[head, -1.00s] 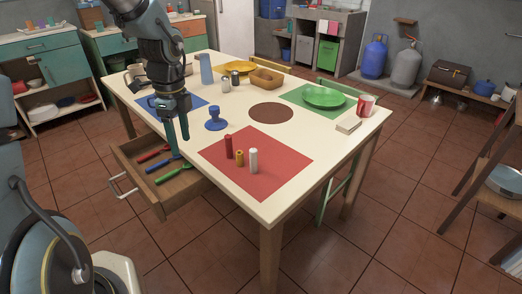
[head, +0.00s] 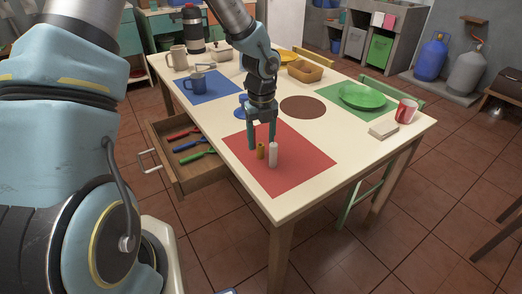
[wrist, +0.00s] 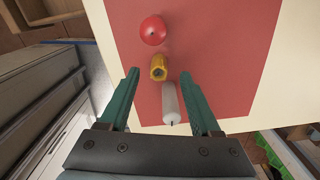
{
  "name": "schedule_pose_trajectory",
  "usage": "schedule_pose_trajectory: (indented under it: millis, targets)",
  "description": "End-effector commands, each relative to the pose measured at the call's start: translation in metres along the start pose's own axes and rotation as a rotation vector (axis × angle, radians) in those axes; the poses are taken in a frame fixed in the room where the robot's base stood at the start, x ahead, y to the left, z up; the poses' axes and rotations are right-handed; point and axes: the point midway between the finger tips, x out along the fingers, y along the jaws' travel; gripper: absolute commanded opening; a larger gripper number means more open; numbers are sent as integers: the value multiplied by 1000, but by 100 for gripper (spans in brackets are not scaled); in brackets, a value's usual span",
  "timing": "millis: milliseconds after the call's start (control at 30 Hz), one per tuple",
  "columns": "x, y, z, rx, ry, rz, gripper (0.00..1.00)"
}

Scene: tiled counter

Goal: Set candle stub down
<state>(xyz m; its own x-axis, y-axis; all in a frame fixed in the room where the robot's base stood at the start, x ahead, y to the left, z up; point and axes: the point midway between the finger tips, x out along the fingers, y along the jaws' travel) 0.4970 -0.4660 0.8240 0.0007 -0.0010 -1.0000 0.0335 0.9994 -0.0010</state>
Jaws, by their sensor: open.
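Three candles stand on the red mat (head: 300,170). A short yellow candle stub (head: 261,151) stands in the middle and also shows in the wrist view (wrist: 159,68). A white candle (head: 273,156) is beside it, nearer the front, and shows in the wrist view (wrist: 171,103) with its wick. A red candle (wrist: 152,30) stands on the far side in the wrist view; my finger hides it in the head view. My gripper (head: 262,146) is open over the mat. In the wrist view the yellow stub lies between its fingertips (wrist: 160,74), with gaps on both sides.
An open drawer (head: 185,178) with red, blue and green utensils juts out at the left. The mat's right side is clear.

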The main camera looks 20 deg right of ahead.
Motion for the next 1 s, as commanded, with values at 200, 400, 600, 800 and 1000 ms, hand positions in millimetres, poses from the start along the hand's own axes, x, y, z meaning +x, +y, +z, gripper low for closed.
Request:
schedule_pose_trajectory:
  millis: [200, 400, 600, 800, 1000]
  targets:
    - [31, 1, 2, 1, 3, 3, 64]
    - [39, 1, 3, 0, 0, 1, 64]
    - [39, 1, 3, 0, 0, 1, 56]
    - [39, 1, 3, 0, 0, 1, 34]
    - [38, 1, 3, 0, 1, 1, 11]
